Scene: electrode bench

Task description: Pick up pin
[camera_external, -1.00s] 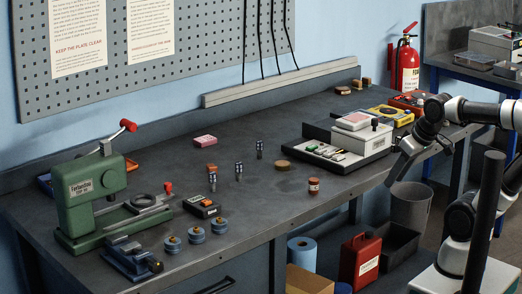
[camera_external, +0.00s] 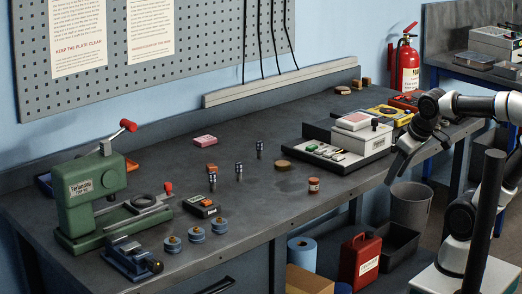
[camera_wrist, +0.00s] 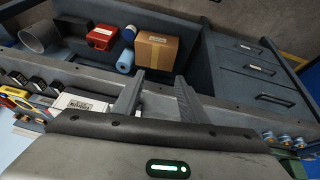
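Several small upright metal pins stand near the middle of the bench in the external view: one pin (camera_external: 212,181) at the left, another pin (camera_external: 238,171) beside it, and a third pin (camera_external: 259,149) farther back. Which one the task means, I cannot tell. My gripper (camera_external: 392,178) is at the right, over the bench's front edge and well apart from the pins. In the wrist view my gripper (camera_wrist: 160,76) shows two spread fingers with nothing between them. No pin is clearly visible in that view.
A green press (camera_external: 90,195) stands at the bench's left end, with blue-grey discs (camera_external: 196,235) in front. A small red-brown jar (camera_external: 314,186) stands near the front edge. A cardboard box (camera_wrist: 157,50) is below the bench.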

